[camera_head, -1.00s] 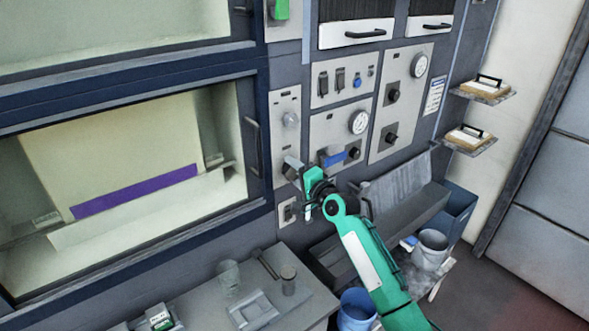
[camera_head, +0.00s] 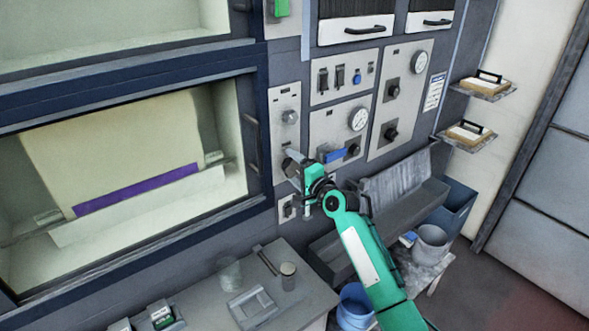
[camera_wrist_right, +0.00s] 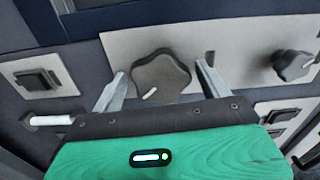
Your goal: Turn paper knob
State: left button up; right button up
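My right gripper (camera_head: 295,168) is at the lower part of a tall grey panel, its green arm coming up from the bottom right. In the right wrist view, a dark lobed knob (camera_wrist_right: 160,80) with a white pointer mark lies between the two spread fingers of the gripper (camera_wrist_right: 160,70). A gap shows on both sides, so the gripper is open around or just in front of the knob. A second knob (camera_head: 289,117) sits higher on the same panel and shows at right in the wrist view (camera_wrist_right: 292,65). I cannot read the labels.
A blue handle (camera_head: 336,156) and a gauge (camera_head: 358,119) are on the panel to the right. A small switch plate (camera_head: 288,209) is below the gripper. The window door's handle (camera_head: 252,140) is to the left. A bench (camera_head: 205,310) with cups stands below.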

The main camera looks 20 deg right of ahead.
jog(key=shift+s+d, duration=0.1)
jog(key=shift+s, duration=0.2)
jog(key=b+v, duration=0.4)
jog(key=v, duration=0.9)
